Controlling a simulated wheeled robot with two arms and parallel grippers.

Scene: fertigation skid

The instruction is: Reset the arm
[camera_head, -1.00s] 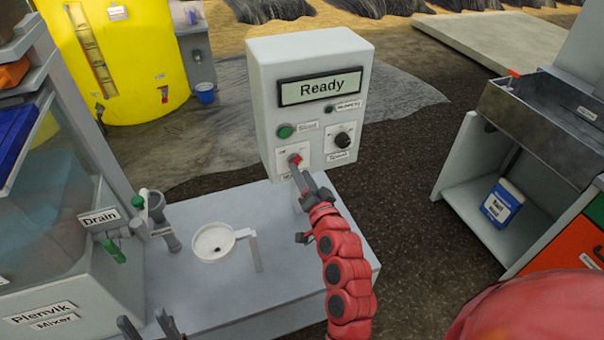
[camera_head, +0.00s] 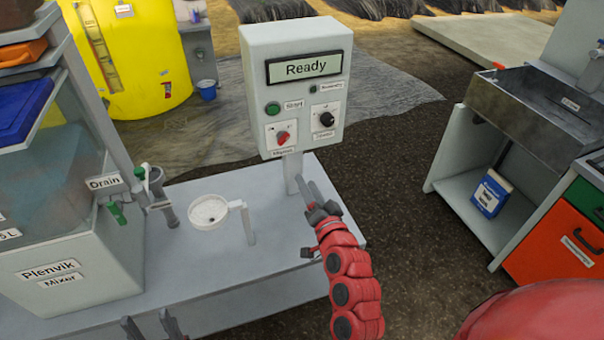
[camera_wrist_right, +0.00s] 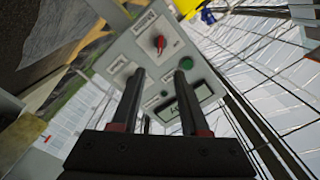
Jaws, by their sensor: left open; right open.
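My right arm is red and reaches up from the lower right in the head view. Its gripper (camera_head: 309,188) is open and empty, just below the grey control box (camera_head: 297,85), apart from the red knob (camera_head: 283,137) on it. In the right wrist view the open fingers (camera_wrist_right: 160,98) point toward the box face, with the red knob (camera_wrist_right: 160,44) beyond them. The box display reads "Ready". My left gripper (camera_head: 148,326) shows only as dark fingertips at the bottom edge, open, in front of the bench.
A white cup on a bracket (camera_head: 209,212) stands on the grey bench (camera_head: 190,258). The Plenvik mixer tank (camera_head: 60,270) with a green drain valve (camera_head: 117,212) is at left. A metal sink (camera_head: 540,110) and an orange drawer (camera_head: 550,240) are at right.

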